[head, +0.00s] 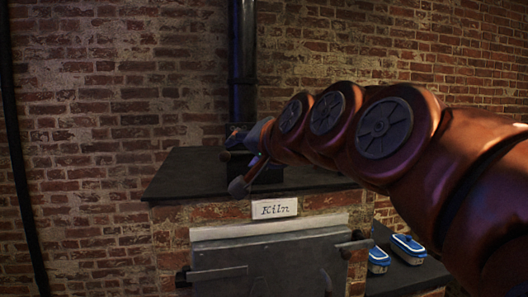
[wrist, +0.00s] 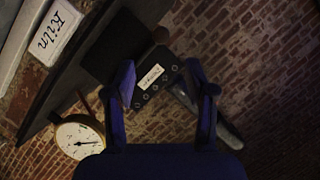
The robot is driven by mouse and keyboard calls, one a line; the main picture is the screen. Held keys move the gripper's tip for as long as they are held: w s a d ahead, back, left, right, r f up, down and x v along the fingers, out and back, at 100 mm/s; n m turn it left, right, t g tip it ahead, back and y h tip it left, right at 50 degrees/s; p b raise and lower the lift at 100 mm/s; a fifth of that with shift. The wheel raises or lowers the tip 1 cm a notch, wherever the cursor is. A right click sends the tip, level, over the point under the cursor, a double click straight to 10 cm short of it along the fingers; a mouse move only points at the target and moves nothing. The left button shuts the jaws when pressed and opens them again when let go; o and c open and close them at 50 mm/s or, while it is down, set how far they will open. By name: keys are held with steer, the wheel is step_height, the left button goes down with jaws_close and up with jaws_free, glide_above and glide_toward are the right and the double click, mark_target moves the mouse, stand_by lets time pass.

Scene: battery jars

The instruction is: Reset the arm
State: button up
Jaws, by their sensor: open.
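My arm reaches in from the right in the head view, and my gripper (head: 246,162) is over the dark top of the kiln (head: 185,175). In the wrist view my gripper (wrist: 160,80) shows two blue fingers spread apart with nothing between them. Beyond the fingers is a dark panel (wrist: 148,98) with a small white label and a row of round marks. I cannot tell how far the fingers are from it.
A "Kiln" sign (head: 274,208) is on the kiln front above a grey metal door (head: 270,262). Two blue-and-white containers (head: 408,246) sit on a dark surface at lower right. A round dial (wrist: 79,137) shows in the wrist view. A black pipe (head: 242,60) rises behind the kiln.

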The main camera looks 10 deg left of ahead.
steer(key=s+d+f+g+h, duration=0.3)
steer(key=s+d+f, duration=0.1)
steer(key=d+f, duration=0.8)
steer(key=s+d+f+g+h, duration=0.2)
steer(key=s+d+f+h, duration=0.2)
steer(key=d+f, duration=0.75)
steer(key=s+d+f+g+h, duration=0.1)
steer(key=s+d+f+g, duration=0.2)
steer(key=s+d+f, duration=0.3)
steer(key=s+d+f+g+h, duration=0.2)
steer(key=s+d+f+g, duration=0.2)
steer(key=s+f, duration=0.8)
steer(key=s+d, duration=0.2)
steer(key=s, duration=0.4)
steer(key=shift+d+n+p, duration=0.2)
steer(key=shift+n+p, duration=0.1)
steer(key=shift+p, duration=0.05)
steer(key=shift+f, duration=0.1)
